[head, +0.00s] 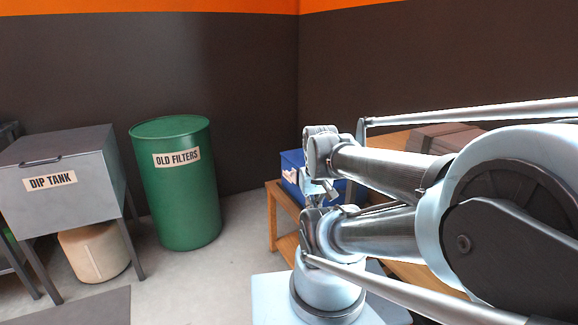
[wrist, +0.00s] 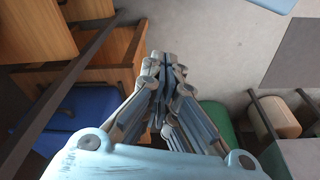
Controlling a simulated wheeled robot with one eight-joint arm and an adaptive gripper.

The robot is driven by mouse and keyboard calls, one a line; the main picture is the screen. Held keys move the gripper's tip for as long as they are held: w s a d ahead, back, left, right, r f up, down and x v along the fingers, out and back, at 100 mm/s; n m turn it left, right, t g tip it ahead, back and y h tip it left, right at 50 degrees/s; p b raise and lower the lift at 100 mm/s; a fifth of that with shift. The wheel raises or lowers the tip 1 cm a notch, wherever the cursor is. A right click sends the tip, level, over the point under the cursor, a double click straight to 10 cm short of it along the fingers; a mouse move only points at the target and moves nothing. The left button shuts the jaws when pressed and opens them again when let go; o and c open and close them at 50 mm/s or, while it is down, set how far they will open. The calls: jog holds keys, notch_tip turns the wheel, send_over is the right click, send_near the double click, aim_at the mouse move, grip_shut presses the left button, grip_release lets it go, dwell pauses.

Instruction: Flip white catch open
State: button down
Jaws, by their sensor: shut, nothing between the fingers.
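A blue box (head: 293,160) sits on a wooden bench behind my arm. A small pale patch (head: 291,176) shows on its front, but I cannot tell whether it is the white catch or a label. In the wrist view a blue surface (wrist: 88,106), apparently the same box, lies at the left, partly hidden behind my gripper. I cannot make out a white catch there. My gripper (wrist: 167,66) has its fingers together and empty, apart from the box. In the head view my arm covers much of the box's right side.
The wooden bench (head: 272,208) stands by the back corner. A green "OLD FILTERS" drum (head: 180,205) stands left of it, also in the wrist view (wrist: 216,113). A grey "DIP TANK" (head: 60,160) stands further left, with a beige bin (head: 94,250) beneath. Floor between drum and bench is clear.

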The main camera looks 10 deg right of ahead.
jog(key=w+r+n+y, duration=0.1)
jog(key=w+r, duration=0.4)
jog(key=w, duration=0.4)
jog(key=w+r+n+y, duration=0.1)
jog(key=w+r, duration=0.4)
jog(key=w, duration=0.4)
jog(key=w+d+f+n, duration=0.1)
jog(key=w+d, duration=0.2)
jog(key=w, duration=0.9)
jog(key=w+d+f+y, duration=0.1)
jog(key=w+d, duration=0.1)
jog(key=w, duration=1)
jog(key=shift+d+f+n, duration=0.35)
jog(key=shift+d+n, duration=0.05)
